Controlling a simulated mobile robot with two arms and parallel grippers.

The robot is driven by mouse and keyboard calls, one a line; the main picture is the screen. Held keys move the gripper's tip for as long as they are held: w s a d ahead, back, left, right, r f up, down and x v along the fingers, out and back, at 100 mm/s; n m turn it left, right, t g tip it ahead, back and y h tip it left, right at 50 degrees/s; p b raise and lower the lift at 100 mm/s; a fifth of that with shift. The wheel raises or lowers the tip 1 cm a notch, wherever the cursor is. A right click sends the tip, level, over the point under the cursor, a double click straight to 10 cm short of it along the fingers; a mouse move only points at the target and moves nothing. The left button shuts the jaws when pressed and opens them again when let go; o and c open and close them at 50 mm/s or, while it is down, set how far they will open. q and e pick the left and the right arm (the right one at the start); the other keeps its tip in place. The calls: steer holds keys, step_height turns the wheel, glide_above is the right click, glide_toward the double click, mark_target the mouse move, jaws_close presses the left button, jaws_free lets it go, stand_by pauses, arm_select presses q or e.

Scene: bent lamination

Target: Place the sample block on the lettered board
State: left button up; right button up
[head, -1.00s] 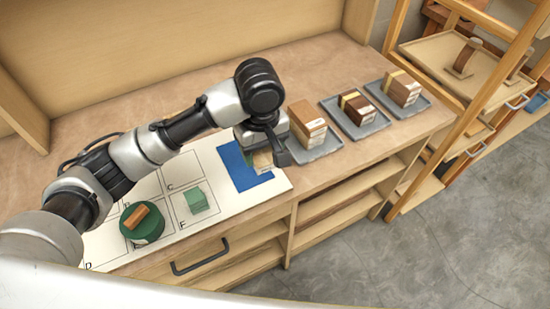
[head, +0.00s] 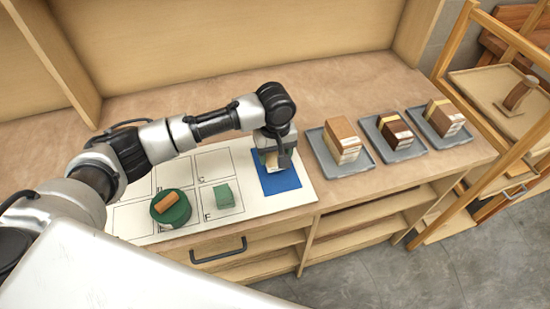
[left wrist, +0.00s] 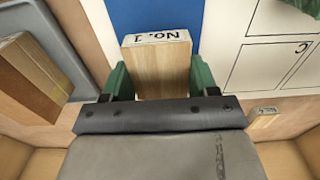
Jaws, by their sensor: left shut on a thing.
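My left gripper (head: 277,150) is shut on a pale wood block (head: 271,161), the sample block. In the left wrist view the block (left wrist: 160,68) sits between green fingers, with a white label reading "No. 1" on its far end. The block is over the blue patch (head: 284,183) at the right end of the white lettered board (head: 247,205). I cannot tell whether it touches the patch. A green cylinder (head: 178,213) with an orange-brown block (head: 168,200) on top and a small green block (head: 224,196) stand on the board's cells. My right gripper is not in view.
Three grey trays, including the nearest (head: 328,164), stand right of the board, each bearing a layered block such as the brown one (head: 342,138). A small labelled block (left wrist: 265,110) lies beside the board. A wooden rack (head: 490,90) stands at far right.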

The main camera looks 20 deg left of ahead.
mark_target(275, 154)
arm_select(q)
steer(key=shift+f, duration=1.5)
steer(key=shift+f, duration=0.1)
steer(key=o, duration=0.9)
steer(key=shift+o, duration=0.2)
step_height(275, 154, up, 12)
steer(key=shift+r+b, duration=0.15)
steer(key=shift+b, duration=0.45)
